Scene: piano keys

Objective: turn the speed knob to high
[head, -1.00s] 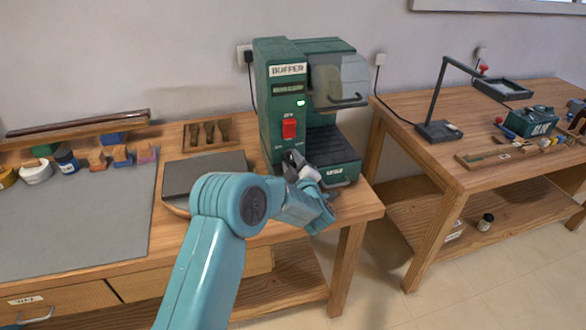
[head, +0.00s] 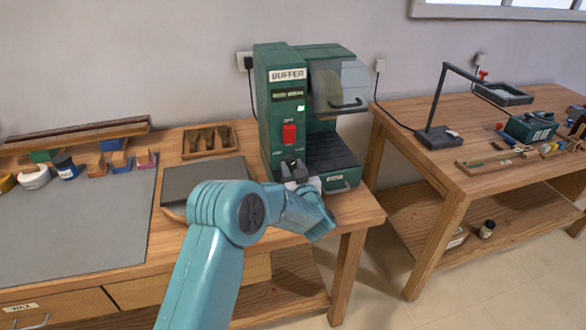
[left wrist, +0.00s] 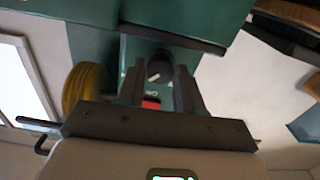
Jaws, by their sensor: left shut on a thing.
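The green buffer machine (head: 264,120) stands on the near workbench, its front panel carrying a red switch (head: 289,133) and a small lit green lamp. My left gripper (head: 292,168) is at the lower front panel, just below the red switch. In the left wrist view the dark speed knob (left wrist: 158,68), with a pale pointer mark, sits between the fingers of my left gripper (left wrist: 160,85), which is shut on it. The fingers partly hide the knob and its markings, so its setting cannot be read. My right gripper is not in view.
A clear guard (head: 338,82) with a handle is on the buffer's right, above a dark tray. A grey flat block (head: 204,177) and a wooden rack (head: 208,140) lie to the left. A second bench (head: 465,165) with a lamp stands at the right, across a gap.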

